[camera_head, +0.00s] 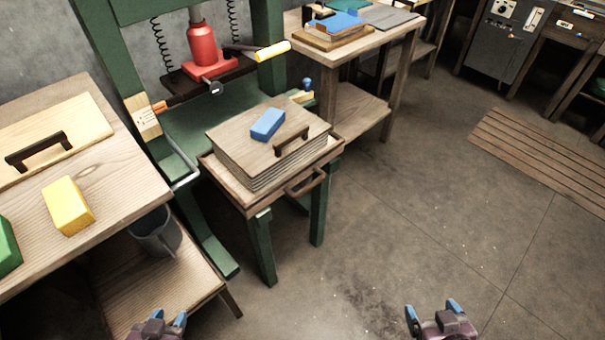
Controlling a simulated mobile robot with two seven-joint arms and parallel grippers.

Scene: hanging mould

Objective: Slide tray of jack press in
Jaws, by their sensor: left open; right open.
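The green jack press (186,222) stands left of centre, with a red jack (203,48) in its upper part. Its wooden tray (232,195) is pulled out toward me and has a brown handle (306,182) on its front. A stack of boards (230,138) with a dark handle on top sits in the tray, and a blue block (267,124) lies on it. My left gripper (160,318) is at the bottom edge, open and empty, well short of the tray. My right gripper (432,308) is at the bottom right, open and empty, also apart from the tray.
A wooden table (120,190) on the left holds a handled board (50,140), a yellow block (68,205) and a green block (8,248). A grey bucket (157,235) stands on its lower shelf. Another table (375,45) stands behind right. The floor right of the tray is clear.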

